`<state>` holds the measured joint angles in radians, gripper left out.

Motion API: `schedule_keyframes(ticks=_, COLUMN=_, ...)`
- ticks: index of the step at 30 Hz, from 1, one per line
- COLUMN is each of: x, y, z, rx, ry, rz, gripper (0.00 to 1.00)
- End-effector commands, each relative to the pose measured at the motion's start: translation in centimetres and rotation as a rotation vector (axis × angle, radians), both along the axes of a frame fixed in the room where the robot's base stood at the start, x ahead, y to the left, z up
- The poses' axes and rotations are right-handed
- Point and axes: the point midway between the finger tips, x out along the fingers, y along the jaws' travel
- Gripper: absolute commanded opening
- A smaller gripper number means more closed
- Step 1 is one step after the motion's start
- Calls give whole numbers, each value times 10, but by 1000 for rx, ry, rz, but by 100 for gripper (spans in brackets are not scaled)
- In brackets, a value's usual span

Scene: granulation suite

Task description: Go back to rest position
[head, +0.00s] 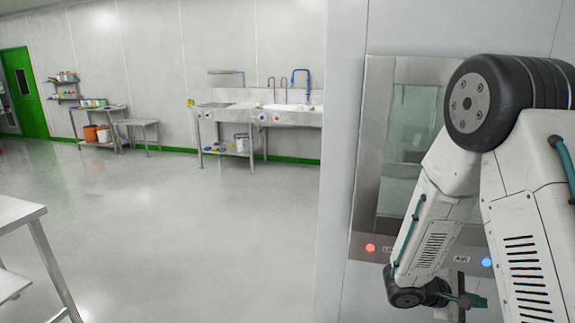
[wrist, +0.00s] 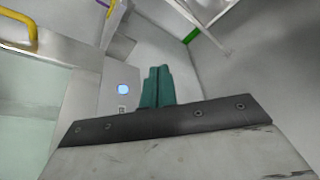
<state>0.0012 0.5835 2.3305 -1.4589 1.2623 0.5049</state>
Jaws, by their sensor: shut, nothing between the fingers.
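My white arm shows at the right of the head view, bent at a large black joint and reaching down. My gripper (head: 472,301) is at its lower end, in front of the wall panel, near the bottom edge of the picture. In the wrist view my gripper's teal fingers (wrist: 157,86) are together, with nothing between them. A blue round button (wrist: 123,89) on a light panel appears left of the fingers; it also shows in the head view (head: 487,262). The fingers appear apart from it.
A glass-windowed metal hatch (head: 408,135) is in the wall, with a red button (head: 370,247) below it. A metal table (head: 22,212) stands at the left front. A sink bench (head: 262,116) stands at the far wall. The middle floor is clear.

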Motion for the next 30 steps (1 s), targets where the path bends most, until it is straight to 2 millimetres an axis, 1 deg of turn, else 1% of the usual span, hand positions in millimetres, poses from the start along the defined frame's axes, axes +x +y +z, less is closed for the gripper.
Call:
schedule_keyframes(ticks=1, x=-15, y=3, z=17, rx=27, ry=-10, rz=-70, gripper=0)
schedule_keyframes(ticks=3, x=-37, y=9, z=35, rx=76, ry=-15, rz=-170, gripper=0)
schedule_keyframes(ticks=6, x=-68, y=24, z=60, rx=168, ry=-36, rz=-302, gripper=0)
schedule_keyframes(ticks=8, x=-86, y=35, z=73, rx=231, ry=-57, rz=-375, gripper=0)
schedule_keyframes(ticks=9, x=-97, y=43, z=80, rx=277, ry=-69, rz=-417, gripper=0)
schedule_keyframes(ticks=12, x=-120, y=65, z=98, rx=397, ry=-114, rz=-510, gripper=0)
schedule_keyframes(ticks=18, x=-157, y=113, z=129, rx=660, ry=-222, rz=-637, gripper=0)
schedule_keyframes(ticks=24, x=-183, y=159, z=160, rx=924, ry=-356, rz=-690, gripper=0)
schedule_keyframes(ticks=27, x=-194, y=178, z=177, rx=1039, ry=-431, rz=-696, gripper=0)
schedule_keyframes(ticks=30, x=-203, y=190, z=192, rx=1127, ry=-507, rz=-689, gripper=0)
